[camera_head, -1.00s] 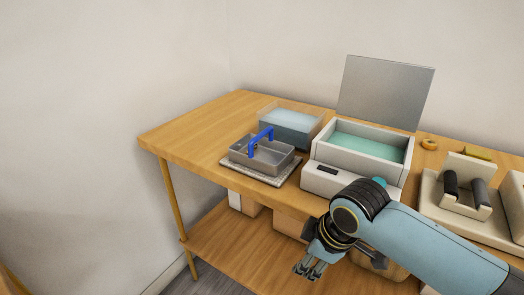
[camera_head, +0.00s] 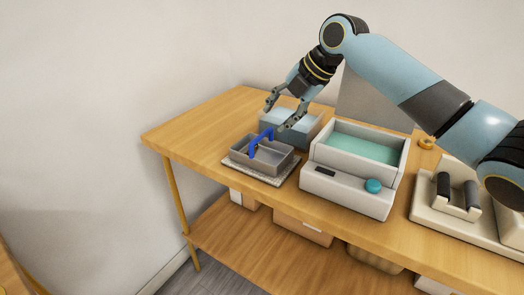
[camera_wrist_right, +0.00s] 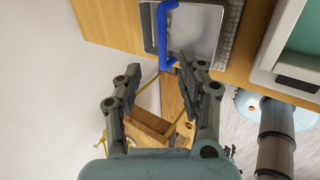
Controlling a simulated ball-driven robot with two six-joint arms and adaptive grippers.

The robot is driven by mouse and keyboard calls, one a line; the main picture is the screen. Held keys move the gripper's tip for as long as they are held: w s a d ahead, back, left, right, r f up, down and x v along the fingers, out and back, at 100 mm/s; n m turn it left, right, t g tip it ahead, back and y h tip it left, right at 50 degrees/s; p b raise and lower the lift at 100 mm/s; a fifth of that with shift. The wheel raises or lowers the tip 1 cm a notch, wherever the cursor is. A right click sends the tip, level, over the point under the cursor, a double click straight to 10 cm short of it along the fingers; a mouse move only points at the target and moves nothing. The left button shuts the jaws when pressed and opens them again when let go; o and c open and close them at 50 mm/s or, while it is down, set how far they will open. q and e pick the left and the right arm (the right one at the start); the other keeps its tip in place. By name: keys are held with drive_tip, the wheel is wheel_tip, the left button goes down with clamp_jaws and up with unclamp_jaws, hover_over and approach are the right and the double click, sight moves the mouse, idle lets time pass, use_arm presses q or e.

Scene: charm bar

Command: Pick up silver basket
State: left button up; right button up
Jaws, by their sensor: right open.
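The silver basket (camera_head: 264,157) sits on a grey mat on the wooden table, with a blue handle (camera_head: 262,141) standing up across it. In the right wrist view, the basket (camera_wrist_right: 203,28) shows at the top, with its blue handle (camera_wrist_right: 163,32) beyond the fingers. My right gripper (camera_head: 279,116) is open and empty. It is above the table, near the basket and its handle, and does not touch them. In the right wrist view, the right gripper (camera_wrist_right: 168,85) has its fingers spread apart. My left gripper is not in view.
A machine with a teal basin (camera_head: 350,172) stands right of the basket. A clear bluish container (camera_head: 300,133) is behind it. A pale stand with dark rollers (camera_head: 455,198) is farther right. The table (camera_head: 190,133) is clear to the left. A lower shelf (camera_head: 225,245) holds boxes.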

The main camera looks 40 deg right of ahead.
sight(261, 136)
drive_tip(key=x, duration=0.9)
drive_tip(key=shift+s+a+f+p, duration=0.1)
drive_tip(key=shift+a+f+p, duration=0.25)
drive_tip(key=shift+f, duration=0.1)
clamp_jaws()
